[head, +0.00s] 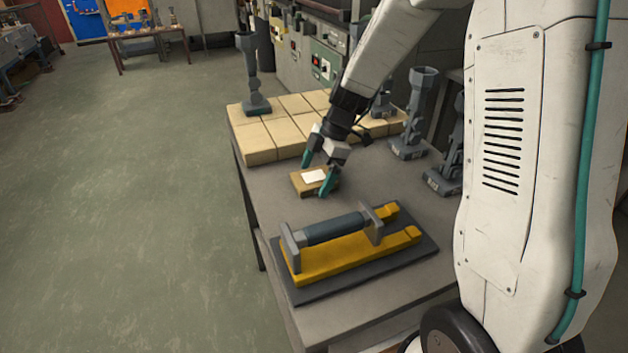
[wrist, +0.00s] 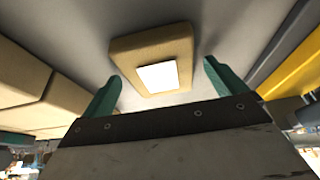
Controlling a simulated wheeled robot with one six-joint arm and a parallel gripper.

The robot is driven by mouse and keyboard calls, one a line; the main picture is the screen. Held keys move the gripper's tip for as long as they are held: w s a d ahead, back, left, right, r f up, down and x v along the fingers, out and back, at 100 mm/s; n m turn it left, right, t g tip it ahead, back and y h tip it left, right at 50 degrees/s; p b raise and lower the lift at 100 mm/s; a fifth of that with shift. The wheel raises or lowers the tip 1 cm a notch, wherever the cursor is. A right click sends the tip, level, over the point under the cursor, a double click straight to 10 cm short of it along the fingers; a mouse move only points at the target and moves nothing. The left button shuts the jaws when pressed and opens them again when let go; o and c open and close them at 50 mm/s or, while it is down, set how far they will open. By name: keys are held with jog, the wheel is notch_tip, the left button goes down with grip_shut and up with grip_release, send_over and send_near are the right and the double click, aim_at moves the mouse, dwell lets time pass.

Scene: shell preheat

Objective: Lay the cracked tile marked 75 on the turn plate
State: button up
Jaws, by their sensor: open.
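A tan tile (head: 300,184) with a white label lies flat on the grey table, between the block of tan tiles and the yellow cradle. No number or crack can be made out on it. My gripper (head: 318,176) is open, its green fingers on either side of the tile. In the wrist view the tile (wrist: 133,53) shows ahead of and between the open fingertips (wrist: 160,78), with gaps to both. I cannot tell for sure which thing is the turn plate.
A yellow cradle (head: 318,262) holding a dark cylinder stands on a dark base at the table's front. A block of tan tiles (head: 262,142) lies behind. Grey stands, one on the tiles (head: 248,70) and others at right (head: 417,110), rise around my arm. Open floor lies left.

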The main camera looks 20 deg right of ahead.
aim_at(316, 176)
jog(key=shift+f, duration=0.2)
jog(key=c, duration=1.4)
jog(key=shift+o, duration=0.2)
jog(key=shift+r, duration=0.1)
notch_tip(316, 176, up, 18)
jog(key=shift+r, duration=0.15)
